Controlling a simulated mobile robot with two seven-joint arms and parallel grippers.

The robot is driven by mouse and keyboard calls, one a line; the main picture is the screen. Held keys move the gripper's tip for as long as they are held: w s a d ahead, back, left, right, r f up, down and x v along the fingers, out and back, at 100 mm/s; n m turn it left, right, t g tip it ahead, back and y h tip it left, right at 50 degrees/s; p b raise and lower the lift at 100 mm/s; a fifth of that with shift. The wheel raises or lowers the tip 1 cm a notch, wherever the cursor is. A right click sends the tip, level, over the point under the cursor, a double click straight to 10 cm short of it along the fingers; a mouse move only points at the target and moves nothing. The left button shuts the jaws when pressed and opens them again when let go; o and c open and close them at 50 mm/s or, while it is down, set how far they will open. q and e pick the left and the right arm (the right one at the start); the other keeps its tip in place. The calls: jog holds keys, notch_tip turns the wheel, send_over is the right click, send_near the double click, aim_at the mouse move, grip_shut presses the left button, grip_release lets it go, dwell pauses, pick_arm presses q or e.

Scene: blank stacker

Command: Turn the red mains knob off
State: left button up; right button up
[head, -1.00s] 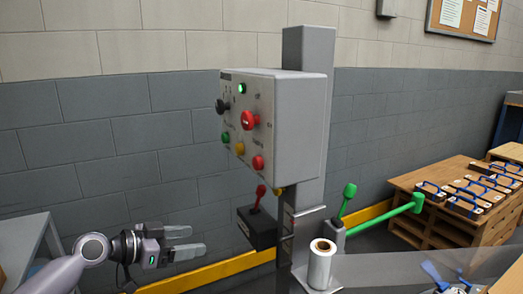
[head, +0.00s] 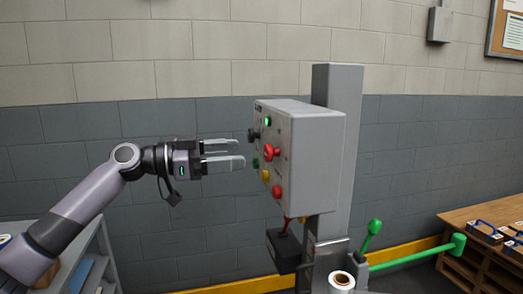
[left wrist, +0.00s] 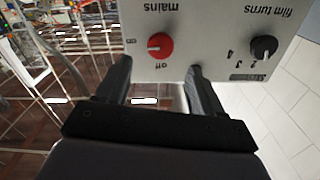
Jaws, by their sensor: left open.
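The red mains knob (head: 270,153) is on the front face of the grey control box (head: 320,150). In the left wrist view the red knob (left wrist: 160,46) shows beside the upside-down words "mains" and "off", with a small pale mark towards its left side. My left gripper (head: 241,153) is open and empty, its fingers pointing at the panel a short way left of the knob in the head view. In the left wrist view the knob appears between and beyond the fingertips (left wrist: 160,69), apparently untouched. My right gripper is not in view.
A black "film turns" knob (left wrist: 264,46) is beside the mains knob. Green (head: 268,121), yellow (head: 265,175) and red (head: 277,192) buttons surround it. Green levers (head: 412,253) stand at right.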

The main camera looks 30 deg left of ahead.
aim_at(265, 152)
pick_arm(q)
jog(key=p+x, duration=0.2)
jog(key=x, duration=0.2)
jog(key=shift+w+d+r, duration=0.15)
jog(key=shift+w, duration=0.05)
jog(key=shift+p+x, duration=0.5)
jog(key=shift+x, duration=0.5)
jog(key=shift+f, duration=0.2)
jog(key=c, duration=1.1)
jog(key=shift+o, duration=0.2)
